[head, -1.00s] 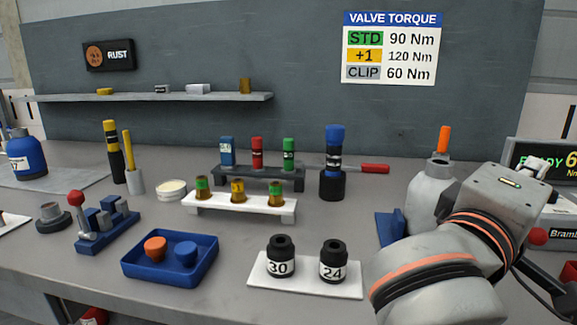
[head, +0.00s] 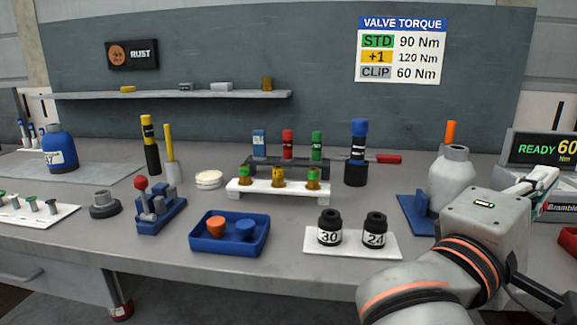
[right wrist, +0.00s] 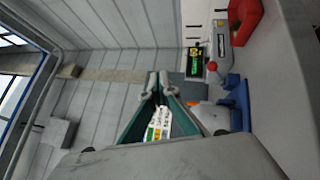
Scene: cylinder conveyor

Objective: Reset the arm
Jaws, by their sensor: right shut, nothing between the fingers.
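My right arm (head: 485,225) comes in at the lower right of the head view, bent, in front of the right end of the bench. My right gripper is mostly hidden behind its own wrist there. In the right wrist view the two fingers of my right gripper (right wrist: 158,84) meet at their tips, shut and empty. They point over the bench, apart from any object. My left arm and left gripper are in neither view.
Near my right arm stand a grey bottle (head: 452,180), a blue stand (head: 415,213) and a READY display (head: 543,150). A white plate (head: 385,245) holds sockets 30 and 24. A blue tray (head: 230,245) and a white rack (head: 277,191) stand further left.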

